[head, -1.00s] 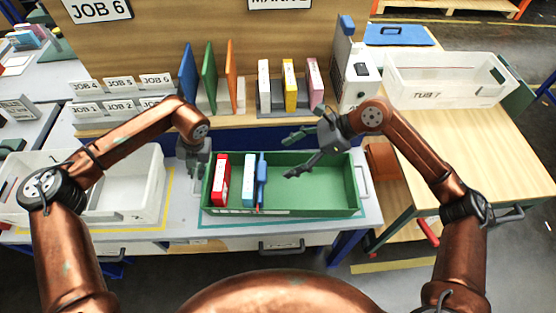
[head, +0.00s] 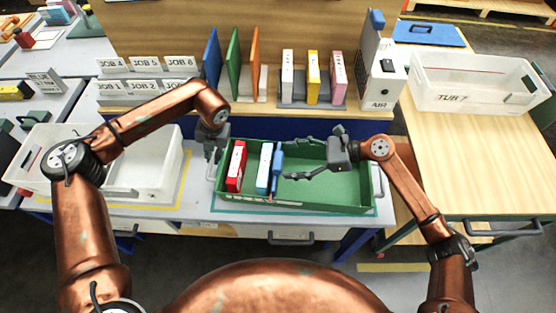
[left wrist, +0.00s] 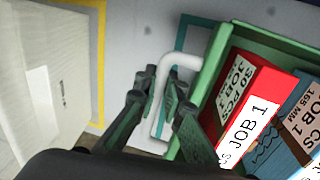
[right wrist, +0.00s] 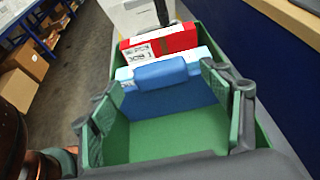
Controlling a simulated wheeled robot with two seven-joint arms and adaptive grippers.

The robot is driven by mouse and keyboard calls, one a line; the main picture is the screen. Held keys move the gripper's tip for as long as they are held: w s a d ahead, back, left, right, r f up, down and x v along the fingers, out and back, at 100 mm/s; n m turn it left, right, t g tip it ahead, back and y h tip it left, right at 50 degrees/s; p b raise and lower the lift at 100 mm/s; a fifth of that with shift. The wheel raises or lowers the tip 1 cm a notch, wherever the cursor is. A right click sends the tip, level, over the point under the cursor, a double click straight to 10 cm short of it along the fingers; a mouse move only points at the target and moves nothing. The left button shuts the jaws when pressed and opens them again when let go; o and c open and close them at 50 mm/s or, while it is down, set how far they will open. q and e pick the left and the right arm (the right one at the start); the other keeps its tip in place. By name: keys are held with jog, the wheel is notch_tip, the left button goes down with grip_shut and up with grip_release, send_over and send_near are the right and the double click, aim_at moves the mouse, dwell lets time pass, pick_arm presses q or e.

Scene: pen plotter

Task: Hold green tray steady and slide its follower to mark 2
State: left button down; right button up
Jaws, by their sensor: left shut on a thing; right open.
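The green tray (head: 335,195) stands on the light bench with its long side across. It holds a red JOB 1 box (head: 236,165), a white and light-blue box (head: 264,167) and the blue follower (head: 277,168), all near its left end. A small red pointer is at the follower's foot; the marks on the front wall are too small to read. My left gripper (head: 212,152) is shut on the tray's white left handle (left wrist: 180,62). My right gripper (head: 300,159) is open over the tray, just right of the follower. In the right wrist view the follower (right wrist: 163,82) lies ahead between the spread fingers.
A white bin (head: 150,175) stands left of the tray. Behind are upright coloured boards (head: 233,62), a rack of boxes (head: 312,78) and a white AIR unit (head: 380,75). TUB 7 (head: 470,85) is on the right table. The tray's right part is empty.

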aim_at(278, 159)
jog(key=shift+x, duration=2.4)
jog(key=shift+c, duration=0.7)
